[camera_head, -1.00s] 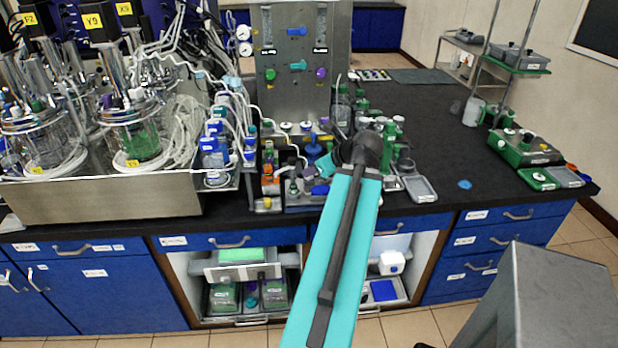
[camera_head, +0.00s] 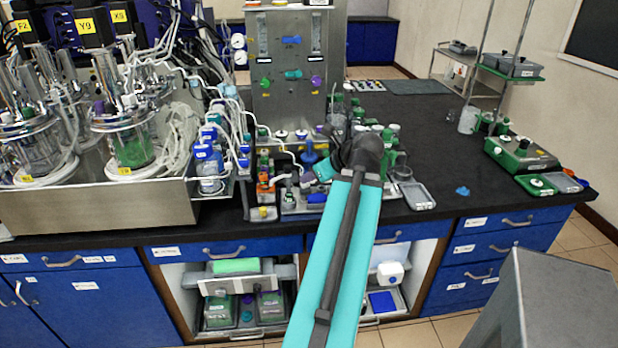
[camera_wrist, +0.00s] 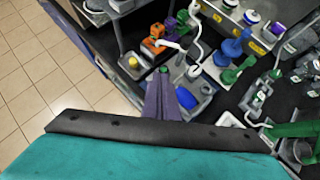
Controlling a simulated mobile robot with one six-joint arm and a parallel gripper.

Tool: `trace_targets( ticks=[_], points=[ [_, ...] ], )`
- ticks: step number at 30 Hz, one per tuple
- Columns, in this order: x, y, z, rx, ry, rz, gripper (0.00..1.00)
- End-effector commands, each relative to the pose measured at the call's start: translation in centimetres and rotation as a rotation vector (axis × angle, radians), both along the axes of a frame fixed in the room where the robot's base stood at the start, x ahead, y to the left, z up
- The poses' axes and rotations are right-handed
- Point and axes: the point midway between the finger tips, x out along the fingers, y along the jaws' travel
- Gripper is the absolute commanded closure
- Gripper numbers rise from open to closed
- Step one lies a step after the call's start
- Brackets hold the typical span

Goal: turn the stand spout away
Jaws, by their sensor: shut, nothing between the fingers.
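In the wrist view a thin white curved tube (camera_wrist: 186,44) rises among small fittings on a low tray and bends over; I take it for the stand spout. It also shows, small, in the head view (camera_head: 287,155). My gripper (camera_wrist: 163,74) points at the tray, with its fingers together and nothing held between them. Its tips appear close to a small green-topped fitting below the spout's end; I cannot tell whether they touch.
Orange blocks (camera_wrist: 155,48) and a blue bulb-shaped fitting (camera_wrist: 231,50) stand near the spout. A steel panel with coloured knobs (camera_head: 292,75) is behind. Glass bioreactors (camera_head: 130,140) stand in a steel tray at left. The black bench (camera_head: 440,150) is clearer at right.

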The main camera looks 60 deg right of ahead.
Motion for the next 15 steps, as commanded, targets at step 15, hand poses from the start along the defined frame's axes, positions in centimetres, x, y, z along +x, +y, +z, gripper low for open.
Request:
trace_targets(
  ticks=[15],
  points=[
    [10.6, 6.4, -5.8, 0.089, 0.030, 0.202, 1.00]
  ],
)
